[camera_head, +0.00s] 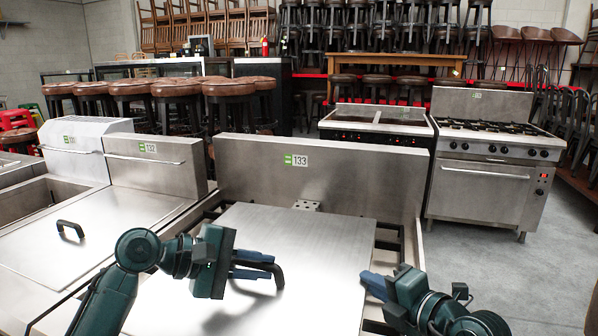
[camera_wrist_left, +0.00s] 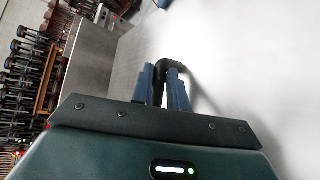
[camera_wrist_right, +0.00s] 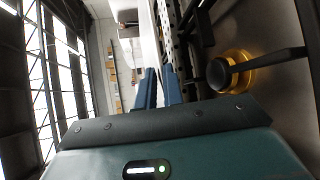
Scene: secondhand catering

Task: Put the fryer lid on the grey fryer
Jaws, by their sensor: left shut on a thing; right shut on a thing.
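The fryer lid (camera_head: 320,250) is a broad flat steel plate with a black bar handle (camera_head: 277,272). It lies level over the grey fryer, below the tall backsplash (camera_head: 345,180) labelled 133. I cannot tell whether it rests on the fryer or hovers just above it. My left gripper (camera_head: 264,265) is shut on the handle, which also shows between its fingers in the left wrist view (camera_wrist_left: 172,65). My right gripper (camera_head: 372,284) is shut on the lid's right edge, seen nearly edge-on in the right wrist view (camera_wrist_right: 149,45). Most of the fryer's well is hidden.
Dark rack parts (camera_head: 389,243) show beside the lid's right edge. A small perforated metal piece (camera_head: 306,205) stands at its back edge. A neighbouring unit with a handled cover (camera_head: 90,235) is on the left. A range (camera_head: 485,150) stands behind right; the grey floor (camera_head: 480,270) is clear.

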